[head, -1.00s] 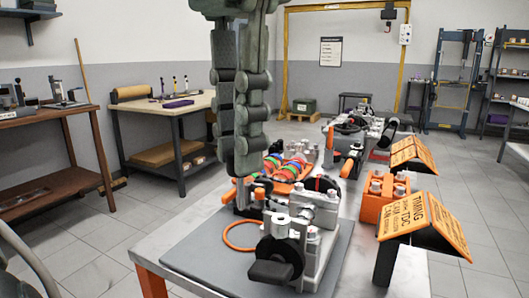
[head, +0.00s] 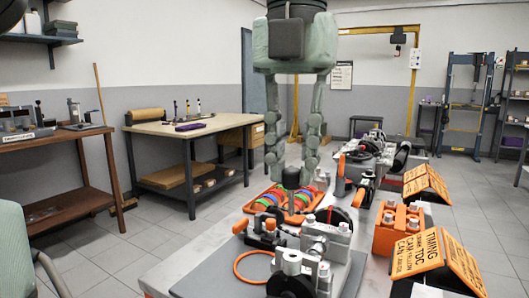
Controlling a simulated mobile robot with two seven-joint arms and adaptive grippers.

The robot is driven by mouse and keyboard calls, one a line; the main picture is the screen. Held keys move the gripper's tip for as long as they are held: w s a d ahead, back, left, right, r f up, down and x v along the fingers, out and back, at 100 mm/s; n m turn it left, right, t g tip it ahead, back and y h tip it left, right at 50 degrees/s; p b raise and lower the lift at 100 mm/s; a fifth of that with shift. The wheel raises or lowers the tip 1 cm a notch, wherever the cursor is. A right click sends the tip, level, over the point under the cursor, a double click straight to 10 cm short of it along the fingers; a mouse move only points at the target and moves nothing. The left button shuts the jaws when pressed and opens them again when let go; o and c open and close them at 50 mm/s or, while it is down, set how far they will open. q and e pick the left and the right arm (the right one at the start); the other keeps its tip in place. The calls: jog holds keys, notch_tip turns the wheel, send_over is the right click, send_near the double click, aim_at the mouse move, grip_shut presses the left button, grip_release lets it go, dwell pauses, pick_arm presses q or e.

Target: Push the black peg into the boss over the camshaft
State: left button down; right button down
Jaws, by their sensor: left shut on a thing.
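My left gripper (head: 291,166) hangs from the top middle, fingers pointing down. It is shut on a short black cylinder, which looks like the black peg (head: 291,178). The peg is held upright, and in the picture it lies over the far part of the table, behind the grey engine unit (head: 327,237). A pale upright boss (head: 292,260) with a hole in its top stands at the front of that unit; the peg is clear of it. The camshaft cannot be made out with certainty. My right gripper is not in view.
An orange ring (head: 252,266) lies on the grey mat (head: 200,280). A tray of coloured rings (head: 280,204) is behind. Orange blocks (head: 398,230) and a timing sign (head: 440,258) stand at right.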

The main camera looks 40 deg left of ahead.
pick_arm(q)
notch_tip(320, 180, down, 6)
jog(key=w+n, duration=0.1)
jog(key=shift+w+a+f, duration=0.25)
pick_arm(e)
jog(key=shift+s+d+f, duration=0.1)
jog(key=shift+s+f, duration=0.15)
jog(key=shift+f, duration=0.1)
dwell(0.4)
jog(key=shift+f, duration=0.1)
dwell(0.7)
